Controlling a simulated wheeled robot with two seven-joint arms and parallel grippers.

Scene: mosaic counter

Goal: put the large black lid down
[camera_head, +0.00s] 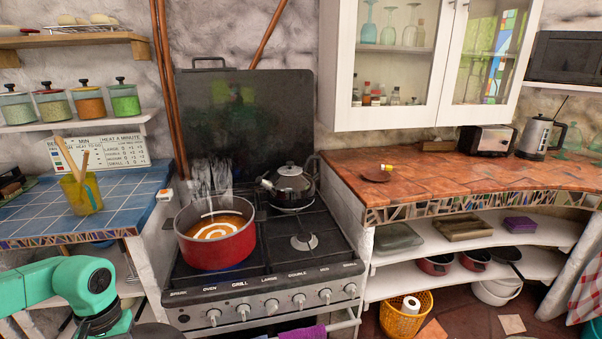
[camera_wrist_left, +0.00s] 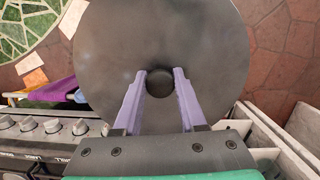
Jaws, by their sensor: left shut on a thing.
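The large black lid (camera_wrist_left: 115,45) is a round dark disc with a knob (camera_wrist_left: 160,85) at its middle, and it fills much of the left wrist view. My left gripper (camera_wrist_left: 161,90) is shut on this knob, with one purple finger on each side. In the head view my left arm comes in at the lower left, in front of the blue-tiled counter and the stove; the fingers are not visible there. A dark curved edge at the bottom of that view may be the lid. My right gripper is not in view.
A red pot (camera_head: 218,254) of steaming orange soup stands uncovered on the stove (camera_head: 262,286). A black kettle (camera_head: 290,184) stands behind it. The blue-tiled counter (camera_head: 130,202) holds a yellow utensil cup (camera_head: 83,195). The orange-tiled counter (camera_head: 440,180) has free room at its front.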

